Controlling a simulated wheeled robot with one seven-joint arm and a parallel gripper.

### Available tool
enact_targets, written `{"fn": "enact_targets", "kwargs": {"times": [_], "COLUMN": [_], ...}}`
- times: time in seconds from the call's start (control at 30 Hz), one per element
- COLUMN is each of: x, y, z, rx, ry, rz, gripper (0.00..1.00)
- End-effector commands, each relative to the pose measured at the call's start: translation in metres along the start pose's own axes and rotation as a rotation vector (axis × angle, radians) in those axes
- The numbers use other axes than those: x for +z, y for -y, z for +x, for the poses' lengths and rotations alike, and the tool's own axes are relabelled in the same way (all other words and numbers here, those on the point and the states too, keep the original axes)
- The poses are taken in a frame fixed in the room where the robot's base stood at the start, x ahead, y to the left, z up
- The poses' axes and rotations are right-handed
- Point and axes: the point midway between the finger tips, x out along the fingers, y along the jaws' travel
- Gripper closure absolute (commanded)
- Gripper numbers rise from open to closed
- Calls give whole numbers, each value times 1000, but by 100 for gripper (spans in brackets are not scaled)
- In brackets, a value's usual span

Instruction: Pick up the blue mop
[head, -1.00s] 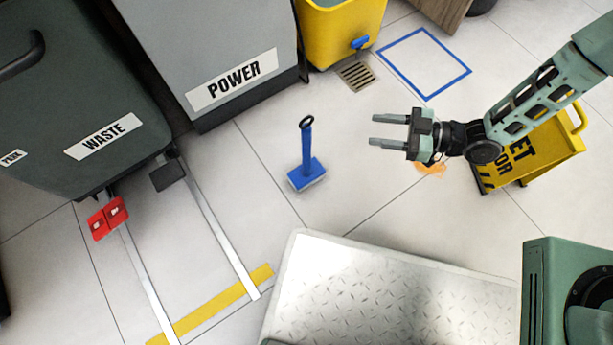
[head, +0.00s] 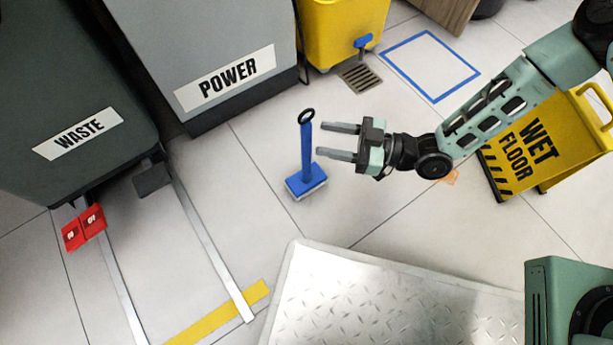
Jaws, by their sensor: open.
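The blue mop (head: 307,155) stands upright on the tiled floor near the middle of the head view. It has a flat blue head with a pale underside, a short blue handle and a black ring at the top. My gripper (head: 339,141) is open and empty, just right of the handle. Its two fingers point left toward the handle, with the tips close to it in the picture. I cannot tell whether they touch it or at what height they are.
A yellow wet floor sign (head: 540,145) stands at the right, near my arm. A metal tread plate (head: 390,295) lies in front. The grey POWER cabinet (head: 200,50), dark WASTE bin (head: 60,100) and yellow bucket (head: 335,35) stand behind. Bare floor surrounds the mop.

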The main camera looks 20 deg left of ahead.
Motion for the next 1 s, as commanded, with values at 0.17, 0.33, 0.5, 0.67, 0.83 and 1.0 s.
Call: {"fn": "enact_targets", "kwargs": {"times": [0.17, 0.33, 0.5, 0.67, 0.83, 1.0], "x": [3, 3, 0, -2, -2, -2], "y": [1, 3, 2, 2, 2, 2], "z": [13, 34, 52, 54, 54, 54], "rx": [-1, -2, -1, 1, 1, 1], "ry": [0, 0, 0, 1, 1, -1], "rz": [-1, 0, -1, 1, 0, 0], "gripper": [54, 54, 54, 54, 74, 100]}}
